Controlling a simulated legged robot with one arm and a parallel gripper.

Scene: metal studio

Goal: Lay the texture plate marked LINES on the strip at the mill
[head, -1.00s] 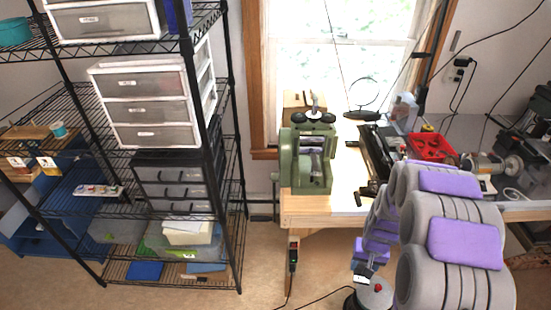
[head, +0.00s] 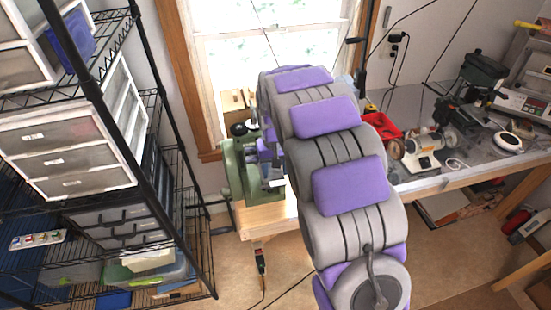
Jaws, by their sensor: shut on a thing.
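The green rolling mill (head: 236,168) stands on the near left end of the wooden bench, below the window. My arm reaches across the middle of the view and covers the mill's right side. My gripper (head: 270,165), small and purple, is at the mill's front opening and partly hidden by my arm. It is shut on a small pale plate (head: 275,183), seen nearly edge-on. I cannot read any marking on the plate. The strip cannot be made out at this size, and I cannot tell whether the plate touches anything at the mill.
A black wire shelf (head: 165,130) with white drawer units (head: 70,160) stands at the left. A red tray (head: 383,127) and a small grinder (head: 422,150) are on the bench to the right of my arm. Open floor (head: 440,260) lies in front of the bench.

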